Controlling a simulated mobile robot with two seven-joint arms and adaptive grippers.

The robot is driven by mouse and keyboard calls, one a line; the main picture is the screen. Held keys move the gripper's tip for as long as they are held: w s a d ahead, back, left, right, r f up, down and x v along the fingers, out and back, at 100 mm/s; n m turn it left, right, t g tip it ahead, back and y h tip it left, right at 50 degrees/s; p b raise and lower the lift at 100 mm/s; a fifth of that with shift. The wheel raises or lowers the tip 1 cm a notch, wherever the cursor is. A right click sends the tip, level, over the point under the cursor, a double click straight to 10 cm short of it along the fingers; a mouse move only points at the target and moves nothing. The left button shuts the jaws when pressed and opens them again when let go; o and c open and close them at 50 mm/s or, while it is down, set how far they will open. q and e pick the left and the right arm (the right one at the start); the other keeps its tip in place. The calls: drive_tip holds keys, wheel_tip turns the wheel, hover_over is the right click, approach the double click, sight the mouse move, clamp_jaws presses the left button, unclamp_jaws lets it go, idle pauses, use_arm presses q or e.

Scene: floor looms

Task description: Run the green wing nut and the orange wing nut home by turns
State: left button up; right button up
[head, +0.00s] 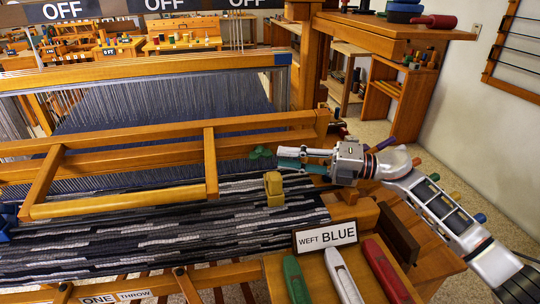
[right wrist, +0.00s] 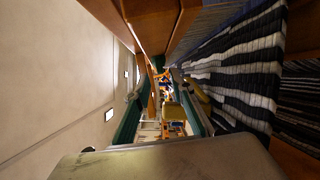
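The green wing nut (head: 260,152) shows in the head view by the right end of the wooden beam, just left of my right gripper. My right gripper (head: 291,159) reaches in from the right with its fingers pointing left, apart from the green wing nut. In the right wrist view its two teal fingers stand apart on either side of a gap (right wrist: 164,118), with nothing clearly held between them. I cannot make out the orange wing nut for certain in either view.
A yellow block (head: 274,190) sits on the striped cloth (head: 150,222) below the beam (head: 150,155). A wooden shelf (head: 395,30) overhangs the upper right.

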sight(270, 155)
drive_tip(key=x, duration=0.5)
use_arm(q)
drive_tip(key=shift+s+d+f, duration=0.15)
drive_tip(key=shift+s+f, duration=0.15)
drive_tip(key=shift+s, duration=0.1)
drive_tip(key=shift+w, duration=0.1)
